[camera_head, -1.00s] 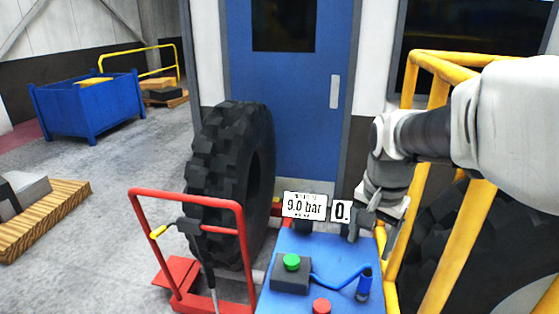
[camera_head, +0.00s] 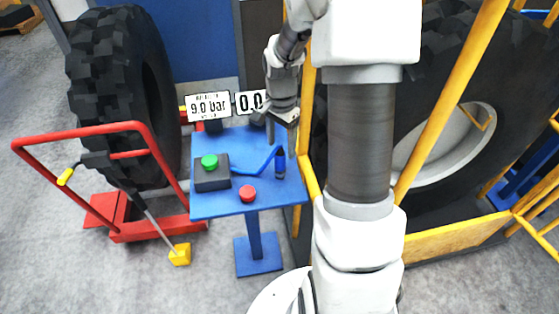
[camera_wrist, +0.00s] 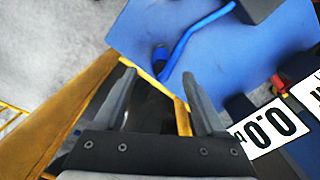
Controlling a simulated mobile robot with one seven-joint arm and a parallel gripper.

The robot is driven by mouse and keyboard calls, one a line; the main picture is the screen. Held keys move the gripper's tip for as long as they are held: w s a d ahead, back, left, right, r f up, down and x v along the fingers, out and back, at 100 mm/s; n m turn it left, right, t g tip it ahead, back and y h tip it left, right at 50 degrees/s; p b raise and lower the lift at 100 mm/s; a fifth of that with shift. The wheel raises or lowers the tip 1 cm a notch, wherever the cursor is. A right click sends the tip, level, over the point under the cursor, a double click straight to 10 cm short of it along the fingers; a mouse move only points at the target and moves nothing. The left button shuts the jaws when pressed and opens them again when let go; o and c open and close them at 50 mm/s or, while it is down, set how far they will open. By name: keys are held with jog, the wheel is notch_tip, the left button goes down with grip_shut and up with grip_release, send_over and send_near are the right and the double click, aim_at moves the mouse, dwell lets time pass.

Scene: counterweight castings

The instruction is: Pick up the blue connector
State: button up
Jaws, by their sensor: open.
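The blue connector (camera_head: 280,164) stands upright near the right edge of the blue pedestal table (camera_head: 228,206), with a blue hose running left from it to a dark box. It also shows in the wrist view (camera_wrist: 160,54), beyond my fingertips. My gripper (camera_head: 281,136) is over the back right part of the table, close behind the connector in the picture. In the wrist view my gripper (camera_wrist: 157,74) is open, with nothing between its fingers. The connector looks apart from both fingers.
On the table are a dark box with a green button (camera_head: 209,161), a red button (camera_head: 248,193) and displays reading 9.0 bar (camera_head: 209,106) and 0.0 (camera_head: 250,101). A red cart (camera_head: 150,229) and large tyre (camera_head: 120,85) stand left. A yellow frame (camera_head: 450,95) encloses another tyre at right.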

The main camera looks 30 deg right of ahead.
aim_at(280, 162)
jog(key=shift+w+f+p, duration=0.1)
jog(key=shift+f+p, duration=0.25)
jog(key=shift+f, duration=3.55)
grip_shut()
